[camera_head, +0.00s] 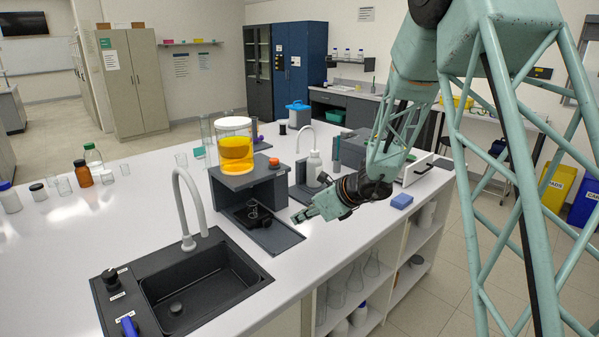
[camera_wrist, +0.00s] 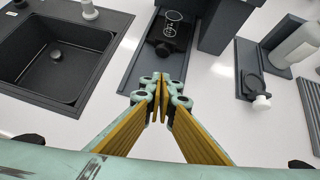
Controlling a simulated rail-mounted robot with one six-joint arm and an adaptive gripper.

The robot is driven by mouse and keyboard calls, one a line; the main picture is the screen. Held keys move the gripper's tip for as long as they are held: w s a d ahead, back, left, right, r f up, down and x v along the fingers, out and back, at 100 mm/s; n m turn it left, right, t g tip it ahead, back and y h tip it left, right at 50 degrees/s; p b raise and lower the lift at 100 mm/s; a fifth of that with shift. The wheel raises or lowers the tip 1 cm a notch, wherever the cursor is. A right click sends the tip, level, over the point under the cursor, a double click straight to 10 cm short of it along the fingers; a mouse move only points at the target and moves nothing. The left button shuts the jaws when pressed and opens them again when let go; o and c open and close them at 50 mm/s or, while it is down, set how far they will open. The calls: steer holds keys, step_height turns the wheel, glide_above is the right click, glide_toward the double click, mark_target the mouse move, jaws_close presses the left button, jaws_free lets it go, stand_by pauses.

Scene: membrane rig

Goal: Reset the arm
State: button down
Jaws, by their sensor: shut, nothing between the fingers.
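My gripper (camera_head: 304,214) hangs over the white bench at the front right of the dark rig in the head view. Its fingers are shut and empty. In the wrist view my gripper (camera_wrist: 159,88) shows its tips together, above the near end of the rig's dark tray. My teal lattice arm reaches in from the upper right of the head view. The membrane rig (camera_head: 246,178) is a dark grey stand with a clear vessel of orange liquid (camera_head: 235,150) on top. A small glass beaker (camera_head: 253,209) stands in its lower bay.
A black sink (camera_head: 195,285) with a white tap (camera_head: 188,215) lies left of the rig. A white bottle (camera_head: 314,168) on a second stand and a blue sponge (camera_head: 402,201) are to the right. Bottles and beakers stand at the far left. The bench between is clear.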

steer(key=s+d+r+n+g, duration=0.1)
steer(key=s+r+n, duration=0.6)
steer(key=s+r, duration=0.45)
steer(key=s+d+r+n+g, duration=0.15)
steer(key=s+r+n, duration=0.6)
steer(key=s, duration=0.75)
steer(key=s+d+r+n+h, duration=0.1)
steer(key=s+d+n+h, duration=0.1)
steer(key=s+d, duration=0.4)
steer(key=s+d+r+n+h, duration=0.2)
steer(key=s+d+n, duration=0.3)
steer(key=s, duration=1)
steer(key=s+d+r+n+h, duration=0.2)
steer(key=s+d+n+h, duration=0.1)
steer(key=s+d, duration=0.5)
steer(key=s+n, duration=0.1)
steer(key=s, duration=0.1)
steer(key=shift+s, duration=0.35)
steer(key=shift+r, duration=0.1)
